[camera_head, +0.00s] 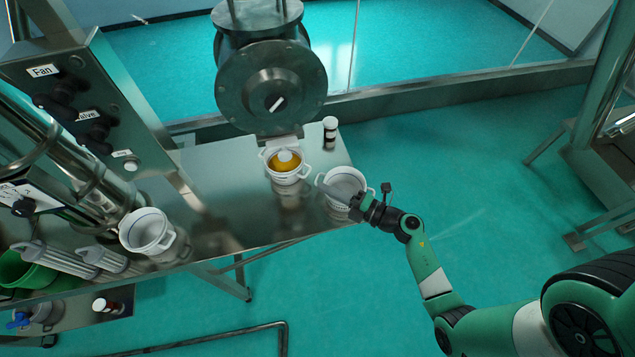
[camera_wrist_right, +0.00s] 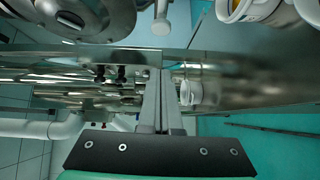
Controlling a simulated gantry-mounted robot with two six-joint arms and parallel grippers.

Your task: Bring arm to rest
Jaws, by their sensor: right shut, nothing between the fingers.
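My right gripper (camera_head: 324,186) reaches in from the right over the right end of the steel table (camera_head: 225,225). Its fingers point left, shut with nothing between them. A white two-handled pot (camera_head: 350,176) is under or just behind the fingers; I cannot tell whether they touch. In the right wrist view the closed fingers (camera_wrist_right: 161,85) point up the picture, with a white pot (camera_wrist_right: 190,92) farther off to their right. My left gripper is not in view.
A white pot with yellow contents (camera_head: 288,162) stands under the steel sieve machine (camera_head: 240,85). A dark-labelled bottle (camera_head: 330,128) stands at the table's right end. Another white pot (camera_head: 146,232) stands at left, near the control panel (camera_head: 75,95).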

